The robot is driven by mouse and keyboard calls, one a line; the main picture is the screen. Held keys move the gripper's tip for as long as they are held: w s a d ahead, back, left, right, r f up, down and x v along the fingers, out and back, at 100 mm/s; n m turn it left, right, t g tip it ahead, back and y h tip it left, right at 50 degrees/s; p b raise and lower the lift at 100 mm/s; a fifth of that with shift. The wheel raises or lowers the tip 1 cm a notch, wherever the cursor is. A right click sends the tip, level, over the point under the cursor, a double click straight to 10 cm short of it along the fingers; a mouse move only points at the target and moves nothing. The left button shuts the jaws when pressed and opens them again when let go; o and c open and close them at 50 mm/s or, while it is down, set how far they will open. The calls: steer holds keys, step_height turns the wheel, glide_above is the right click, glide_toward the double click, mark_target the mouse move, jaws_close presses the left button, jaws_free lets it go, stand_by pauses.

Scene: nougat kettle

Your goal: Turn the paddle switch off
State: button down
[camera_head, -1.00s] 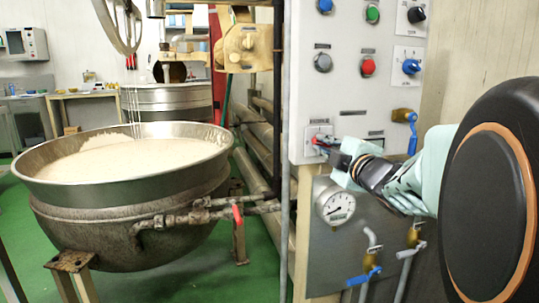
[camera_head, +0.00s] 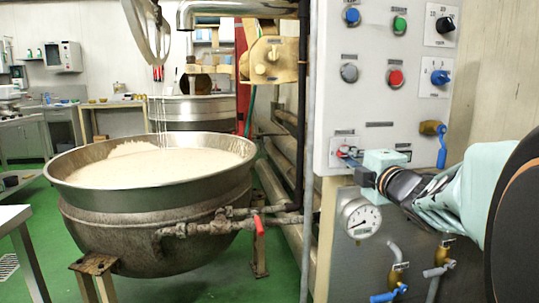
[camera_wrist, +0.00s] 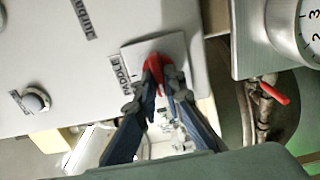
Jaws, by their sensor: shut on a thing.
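The paddle switch (camera_wrist: 155,63) is a red knob on a pale square plate labelled "PADDLE" in the wrist view. My gripper (camera_wrist: 161,86) has its two dark fingers closed around the red knob, one on each side. In the head view my gripper (camera_head: 349,158) reaches from the right to the switch plate (camera_head: 343,141) low on the grey control panel (camera_head: 375,110). The fingers and wrist hide most of the knob there, so its exact angle is hard to read.
Above are blue (camera_head: 352,16), green (camera_head: 400,25) and red (camera_head: 396,77) buttons and a blue selector knob (camera_head: 440,77). A pressure gauge (camera_head: 361,218) and blue-handled valves sit below and beside. The large kettle (camera_head: 150,190) stands left, with green floor around it.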

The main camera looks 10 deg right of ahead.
steer(key=c, duration=2)
jaws_free()
steer(key=shift+m, duration=0.3)
